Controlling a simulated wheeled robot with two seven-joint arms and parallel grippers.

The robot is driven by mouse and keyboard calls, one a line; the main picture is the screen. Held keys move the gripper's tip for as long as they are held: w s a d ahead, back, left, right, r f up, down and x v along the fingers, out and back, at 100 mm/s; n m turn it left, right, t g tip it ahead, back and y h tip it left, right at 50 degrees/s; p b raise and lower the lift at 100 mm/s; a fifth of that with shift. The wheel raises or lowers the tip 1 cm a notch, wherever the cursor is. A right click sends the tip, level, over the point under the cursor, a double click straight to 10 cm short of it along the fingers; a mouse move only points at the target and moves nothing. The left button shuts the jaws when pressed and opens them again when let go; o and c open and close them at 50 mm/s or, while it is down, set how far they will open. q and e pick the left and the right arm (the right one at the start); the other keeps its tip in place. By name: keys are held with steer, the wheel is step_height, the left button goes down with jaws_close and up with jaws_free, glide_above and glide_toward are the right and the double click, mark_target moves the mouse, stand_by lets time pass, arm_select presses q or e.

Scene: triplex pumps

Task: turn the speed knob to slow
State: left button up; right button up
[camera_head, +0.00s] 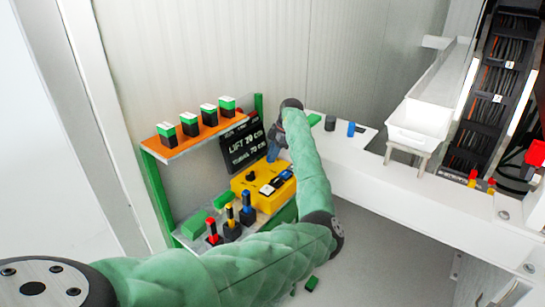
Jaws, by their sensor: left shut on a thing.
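The yellow control box (246,187) sits on the lower shelf of a green-framed stand. It carries a small black knob (250,177) at its left and dark switches or displays on its top. My left gripper (272,157), at the end of the green-sleeved arm, points down at the far side of the box. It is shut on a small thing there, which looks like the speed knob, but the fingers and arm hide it. I cannot read the knob's setting. My right gripper is not in view.
Red, yellow and blue-topped joysticks (230,223) stand in front of the box. A black sign (244,145) is behind it. Several green-and-white-topped blocks (188,124) stand on the orange upper shelf. A white counter (400,185) with a white bin (419,122) is at right.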

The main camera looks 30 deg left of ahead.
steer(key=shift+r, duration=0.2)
arm_select(q)
steer(key=o, duration=1)
steer(key=shift+f, duration=0.1)
steer(key=shift+c, duration=0.2)
steer(key=shift+w+r, duration=0.1)
steer(key=shift+r, duration=0.2)
steer(key=b+v, duration=0.3)
steer(key=v, duration=0.4)
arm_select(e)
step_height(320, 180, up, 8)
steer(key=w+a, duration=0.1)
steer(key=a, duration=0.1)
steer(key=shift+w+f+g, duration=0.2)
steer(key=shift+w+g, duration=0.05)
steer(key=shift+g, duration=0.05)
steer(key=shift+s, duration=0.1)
